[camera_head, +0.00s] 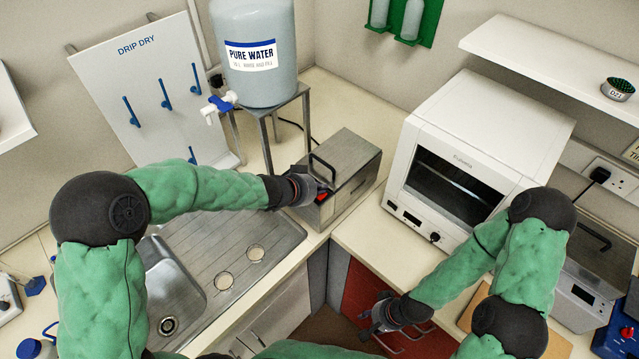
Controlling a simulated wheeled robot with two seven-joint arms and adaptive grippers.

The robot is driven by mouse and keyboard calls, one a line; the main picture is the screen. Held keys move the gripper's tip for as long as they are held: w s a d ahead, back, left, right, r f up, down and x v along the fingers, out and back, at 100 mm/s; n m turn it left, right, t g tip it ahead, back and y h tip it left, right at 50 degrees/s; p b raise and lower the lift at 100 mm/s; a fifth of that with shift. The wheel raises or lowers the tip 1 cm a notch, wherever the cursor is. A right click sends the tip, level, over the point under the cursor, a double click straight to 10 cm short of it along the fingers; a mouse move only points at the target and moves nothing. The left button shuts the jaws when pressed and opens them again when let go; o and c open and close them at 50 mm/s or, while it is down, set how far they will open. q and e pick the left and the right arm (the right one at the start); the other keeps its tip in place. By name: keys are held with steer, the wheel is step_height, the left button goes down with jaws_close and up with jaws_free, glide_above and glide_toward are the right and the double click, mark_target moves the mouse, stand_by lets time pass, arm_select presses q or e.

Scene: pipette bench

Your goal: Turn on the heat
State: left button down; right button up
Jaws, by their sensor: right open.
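A steel box with a black lid handle (353,165) stands in the counter corner. A small red part, perhaps a switch (321,197), shows on its front beside my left gripper. My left gripper (312,188) is at the front left side of this box. Its fingers are small and partly hidden, so I cannot tell whether they touch it or are open. A white oven (470,150) with a dark window, small display and black knob (435,237) stands to the right. My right gripper (376,318) is open and empty, low in front of the counter, near the red cabinet front.
A pure water tank (262,85) with a tap stands on a metal stand behind the box. A steel sink (170,290) lies at the left. Another handled device (590,265) stands right of the oven. A shelf (550,60) hangs above.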

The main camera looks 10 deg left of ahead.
arm_select(q)
steer(key=shift+w+r+p, duration=0.1)
steer(key=shift+r+p, duration=0.05)
steer(key=shift+p, duration=0.3)
steer(key=shift+f+b, duration=0.25)
steer(key=shift+b, duration=0.05)
arm_select(e)
steer(key=shift+w+r, duration=0.1)
steer(key=shift+r, duration=0.45)
arm_select(q)
steer(key=shift+s, duration=0.2)
steer(key=shift+s+a+f, duration=0.2)
steer(key=shift+s+a, duration=0.15)
steer(key=shift+s, duration=0.25)
arm_select(e)
steer(key=shift+d, duration=0.1)
